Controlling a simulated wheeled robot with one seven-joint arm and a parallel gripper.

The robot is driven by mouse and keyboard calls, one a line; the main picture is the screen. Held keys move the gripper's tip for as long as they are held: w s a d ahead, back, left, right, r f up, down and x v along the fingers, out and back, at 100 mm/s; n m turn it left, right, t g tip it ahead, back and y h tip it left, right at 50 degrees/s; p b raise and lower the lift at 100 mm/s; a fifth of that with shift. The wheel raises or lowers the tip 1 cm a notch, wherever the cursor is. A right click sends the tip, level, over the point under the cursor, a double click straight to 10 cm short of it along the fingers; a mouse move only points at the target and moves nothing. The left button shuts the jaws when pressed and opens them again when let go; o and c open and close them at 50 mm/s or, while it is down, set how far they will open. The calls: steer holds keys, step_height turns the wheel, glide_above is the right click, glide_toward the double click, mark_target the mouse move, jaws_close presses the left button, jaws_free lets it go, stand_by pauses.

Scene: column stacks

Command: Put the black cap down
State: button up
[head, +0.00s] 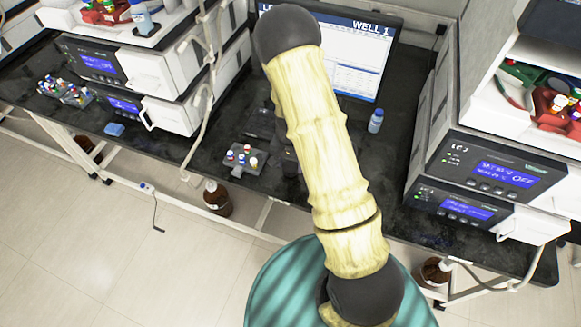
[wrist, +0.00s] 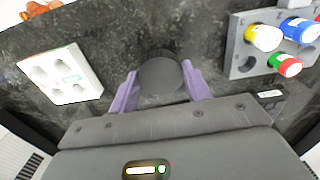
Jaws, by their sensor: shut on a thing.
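In the wrist view, my gripper (wrist: 160,72) has its two purple fingers closed on the sides of the black cap (wrist: 161,77), which shows as a dark round top. The cap is over the dark speckled bench top; I cannot tell whether it touches the bench. In the head view my arm hides the cap and most of the gripper.
In the wrist view, a white block with holes (wrist: 82,92) lies to the left. A grey rack (wrist: 243,50) with yellow, blue and red caps stands to the right. In the head view, a monitor (head: 350,60), a small blue-capped bottle (head: 376,122) and instrument stacks (head: 485,165) flank the bench.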

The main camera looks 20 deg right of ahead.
mark_target(291, 166)
steer(key=shift+f, duration=1.15)
steer(key=shift+f, duration=0.15)
steer(key=o, duration=0.9)
steer(key=shift+o, duration=0.2)
step_height(291, 166, up, 12)
steer(key=shift+r, duration=0.2)
